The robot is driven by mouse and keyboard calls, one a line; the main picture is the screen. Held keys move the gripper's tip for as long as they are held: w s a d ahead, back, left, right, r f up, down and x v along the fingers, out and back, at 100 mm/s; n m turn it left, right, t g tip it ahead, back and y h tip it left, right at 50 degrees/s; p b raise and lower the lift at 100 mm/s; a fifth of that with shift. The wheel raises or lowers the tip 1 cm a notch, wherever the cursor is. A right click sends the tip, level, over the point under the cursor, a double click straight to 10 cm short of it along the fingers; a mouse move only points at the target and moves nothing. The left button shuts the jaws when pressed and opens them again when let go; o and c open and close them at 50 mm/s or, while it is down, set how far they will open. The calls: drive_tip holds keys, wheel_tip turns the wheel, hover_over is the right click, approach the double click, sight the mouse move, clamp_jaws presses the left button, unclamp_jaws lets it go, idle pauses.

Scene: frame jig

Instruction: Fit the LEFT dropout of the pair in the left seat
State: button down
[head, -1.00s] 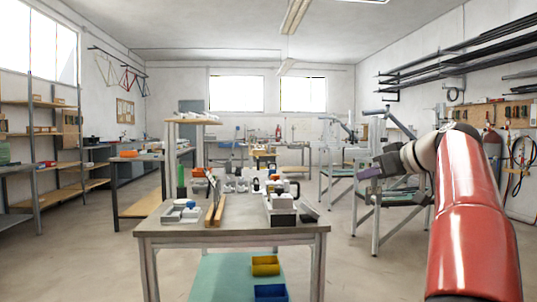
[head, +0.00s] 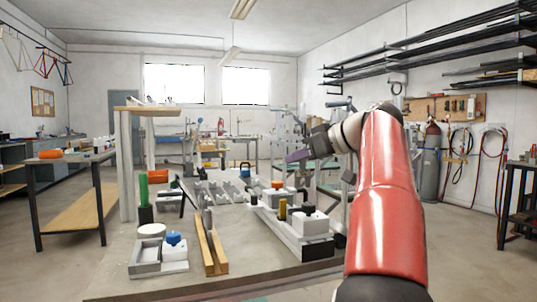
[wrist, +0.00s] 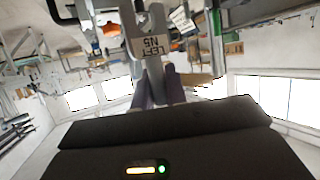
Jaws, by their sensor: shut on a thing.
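My gripper (head: 300,156) is raised at the right above the far right side of the bench, clear of everything on it. In the wrist view its dark purple fingers (wrist: 158,90) are shut on a grey metal part, the dropout (wrist: 148,28), whose pale tag reads "LEFT". A long pale fixture (head: 282,228) with white blocks and black and amber uprights lies on the right of the bench, below my gripper. I cannot tell which part of it is the left seat.
The bench top (head: 190,283) also bears a grey tray (head: 146,270) with a white round and a blue-topped piece, wooden rails (head: 211,247), and a green cylinder (head: 144,188) in a black holder. A tall post with a shelf (head: 127,165) stands at the left. Open floor lies right of my arm.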

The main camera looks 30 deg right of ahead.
sight(304, 170)
drive_tip(key=shift+w+a+f, duration=0.1)
drive_tip(key=shift+f, duration=0.95)
drive_tip(key=shift+w+f, duration=0.1)
drive_tip(key=shift+f, duration=0.9)
wheel_tip(304, 170, down, 5)
drive_tip(key=b, duration=0.4)
drive_tip(key=shift+r, duration=0.2)
drive_tip(key=c, duration=1.3)
unclamp_jaws()
drive_tip(key=shift+w, duration=0.1)
drive_tip(key=shift+c, duration=0.2)
drive_tip(key=v, duration=0.8)
drive_tip(key=shift+a, duration=0.1)
